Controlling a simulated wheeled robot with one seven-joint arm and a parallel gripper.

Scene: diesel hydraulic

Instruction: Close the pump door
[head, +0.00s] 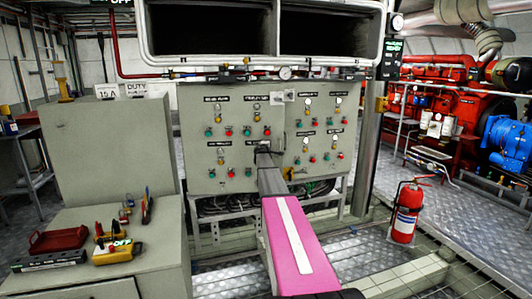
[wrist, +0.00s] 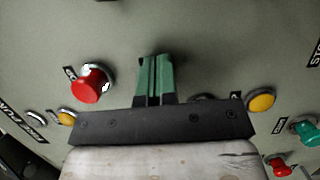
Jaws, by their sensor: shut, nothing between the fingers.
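A grey-green panel front with two door-like faces stands ahead in the head view. The left face (head: 205,110) and the right face (head: 345,115) both carry buttons, lamps and small labels. The labels are too small to tell which is the pump door. My gripper (head: 263,147) is at the lower right of the left face, near the seam between the faces. In the wrist view my gripper (wrist: 155,75) has its green fingers together and empty, close to a panel face (wrist: 200,35). Contact cannot be told. A red button (wrist: 90,84) is left of the fingers.
Cables hang below the panel. A grey cabinet (head: 105,150) and a bench with tools (head: 120,252) stand left. A red extinguisher (head: 406,212) stands on the metal floor at right, before a red engine (head: 435,100). Floor between panel and extinguisher is open.

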